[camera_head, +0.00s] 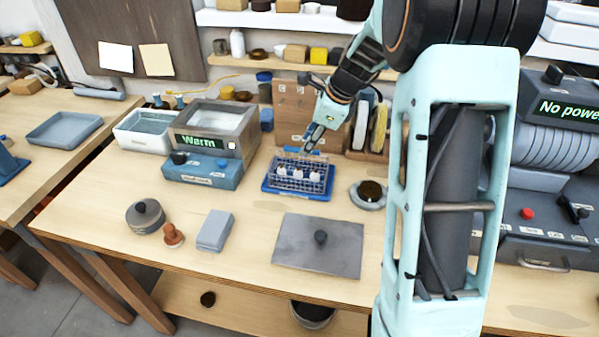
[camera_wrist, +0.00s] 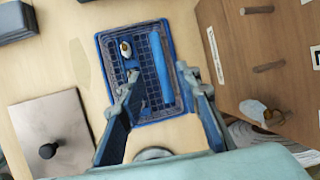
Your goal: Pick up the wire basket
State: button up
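The wire basket (camera_head: 318,178) sits in a blue tray (camera_head: 272,188) on the table in the head view and holds several small white pieces. In the wrist view the basket (camera_wrist: 111,72) shows as a dark grid inside the tray's blue rim (camera_wrist: 150,121). A blue handle bar (camera_wrist: 161,70) spans above the grid. My gripper (camera_head: 310,141) is above the basket, pointing down. In the wrist view my gripper (camera_wrist: 160,82) is open, with one finger on each side of the handle bar. I cannot tell whether either finger touches it. The fingers hide part of the basket.
A box reading "Warm" (camera_head: 203,141) and a blue unit (camera_head: 201,172) stand left of the basket. A round dish (camera_head: 367,203) is on the right. A metal plate with a knob (camera_head: 318,262) lies in front. A wooden rack (camera_head: 302,108) stands close behind.

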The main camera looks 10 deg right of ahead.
jog(key=x, duration=0.3)
jog(key=shift+w+f, duration=0.2)
jog(key=shift+f, duration=0.05)
grip_shut()
